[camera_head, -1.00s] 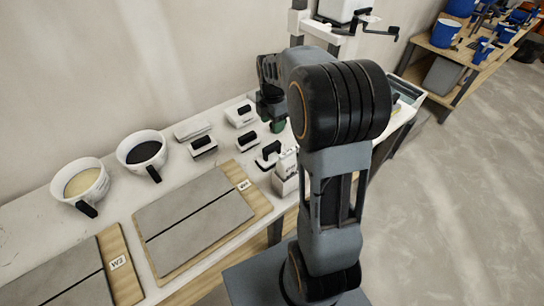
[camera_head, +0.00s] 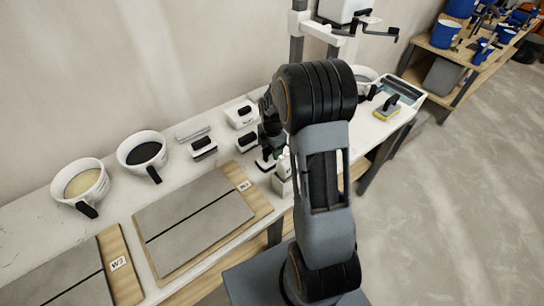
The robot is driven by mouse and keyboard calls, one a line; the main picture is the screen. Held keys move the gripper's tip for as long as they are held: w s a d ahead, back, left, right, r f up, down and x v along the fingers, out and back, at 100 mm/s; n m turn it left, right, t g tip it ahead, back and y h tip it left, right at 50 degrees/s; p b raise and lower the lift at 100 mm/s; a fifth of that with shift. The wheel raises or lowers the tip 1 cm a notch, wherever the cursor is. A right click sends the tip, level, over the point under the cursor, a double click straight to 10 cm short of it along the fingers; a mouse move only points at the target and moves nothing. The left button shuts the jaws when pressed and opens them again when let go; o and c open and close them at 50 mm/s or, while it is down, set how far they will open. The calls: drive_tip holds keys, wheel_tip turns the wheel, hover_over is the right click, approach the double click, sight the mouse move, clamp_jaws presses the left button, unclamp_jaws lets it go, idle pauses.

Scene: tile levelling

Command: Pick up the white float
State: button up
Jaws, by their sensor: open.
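Several white blocks with black handles lie on the white bench, and I cannot tell for sure which is the white float. One white block (camera_head: 264,165) is at the front, right beside the board's corner, directly below my gripper (camera_head: 270,150). Others are a block at the left (camera_head: 203,148), one at the back (camera_head: 240,116) and one in the middle (camera_head: 246,142). My gripper is open and low over the front block, partly covering it. The arm hides its right side, so contact cannot be told.
A tiled board (camera_head: 200,215) lies left of the gripper, with another (camera_head: 75,280) further left. Two buckets (camera_head: 82,182) (camera_head: 142,150) stand at the back left. A white container (camera_head: 283,178) is close at the right. A yellow sponge float (camera_head: 386,108) and tray (camera_head: 405,90) lie further right.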

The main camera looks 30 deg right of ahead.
drive_tip(key=shift+f, duration=0.5)
drive_tip(key=shift+c, duration=0.4)
clamp_jaws()
